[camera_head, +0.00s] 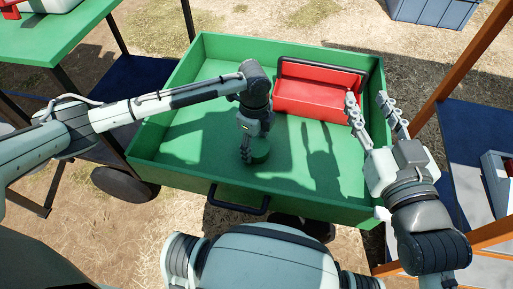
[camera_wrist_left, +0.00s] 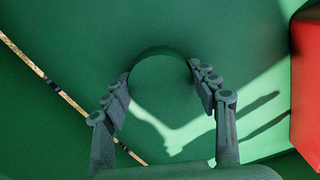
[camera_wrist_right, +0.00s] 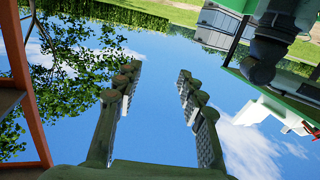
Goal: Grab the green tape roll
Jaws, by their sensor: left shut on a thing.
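The green tape roll (camera_head: 260,151) stands on the floor of the green cart (camera_head: 180,150), near its front side. Its round upper edge also shows in the left wrist view (camera_wrist_left: 160,53), between the fingers. My left gripper (camera_head: 245,152) reaches down into the cart and is shut on the roll, one finger on each side. The left wrist view shows the fingers (camera_wrist_left: 165,95) apart by the roll's width. My right gripper (camera_head: 372,112) is open and empty above the cart's right side. Its spread fingers (camera_wrist_right: 160,85) point up at the sky in the right wrist view.
A red toolbox (camera_head: 310,95) with a dark handle lies in the cart's back right. A black pull handle (camera_head: 238,207) is on the cart's front. A green table (camera_head: 60,40) stands at left, an orange-framed shelf (camera_head: 450,75) at right. The cart floor left of my gripper is clear.

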